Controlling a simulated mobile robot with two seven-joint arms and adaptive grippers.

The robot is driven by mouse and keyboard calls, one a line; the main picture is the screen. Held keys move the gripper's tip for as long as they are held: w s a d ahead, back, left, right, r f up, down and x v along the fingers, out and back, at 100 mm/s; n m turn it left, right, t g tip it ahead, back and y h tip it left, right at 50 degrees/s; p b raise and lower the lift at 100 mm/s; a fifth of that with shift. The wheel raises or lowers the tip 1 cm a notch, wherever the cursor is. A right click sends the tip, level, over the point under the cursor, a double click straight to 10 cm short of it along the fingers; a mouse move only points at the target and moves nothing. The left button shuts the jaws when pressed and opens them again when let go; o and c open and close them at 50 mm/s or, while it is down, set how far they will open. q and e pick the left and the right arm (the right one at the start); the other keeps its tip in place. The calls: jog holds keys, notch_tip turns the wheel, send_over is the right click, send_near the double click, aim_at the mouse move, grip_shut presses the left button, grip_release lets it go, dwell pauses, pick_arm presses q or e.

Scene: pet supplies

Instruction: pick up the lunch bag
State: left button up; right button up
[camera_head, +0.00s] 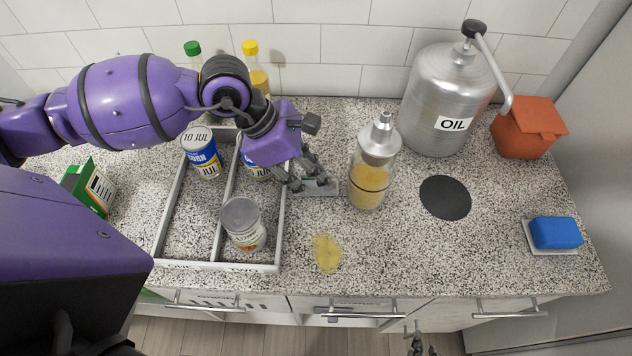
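An orange-red bag (527,130) with a folded top stands upright at the back right of the counter, beside the large metal oil container. It is the only thing here that looks like a lunch bag. My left gripper (318,183) is low over the counter at the right wall of the divided tray, well left of the bag and apart from it. Its fingers are partly hidden, and I cannot tell whether they are open. My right gripper (421,345) only just shows at the bottom edge, below the counter front, far from the bag.
The oil container (445,105) and a glass pump bottle (369,183) stand between my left gripper and the bag. A grey divided tray (217,266) holds cans. A yellow spill (327,252), a black disc (445,198) and a blue sponge (556,233) lie on the counter. The front right is mostly clear.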

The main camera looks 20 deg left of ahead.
pick_arm(q)
grip_shut()
dwell(0.3)
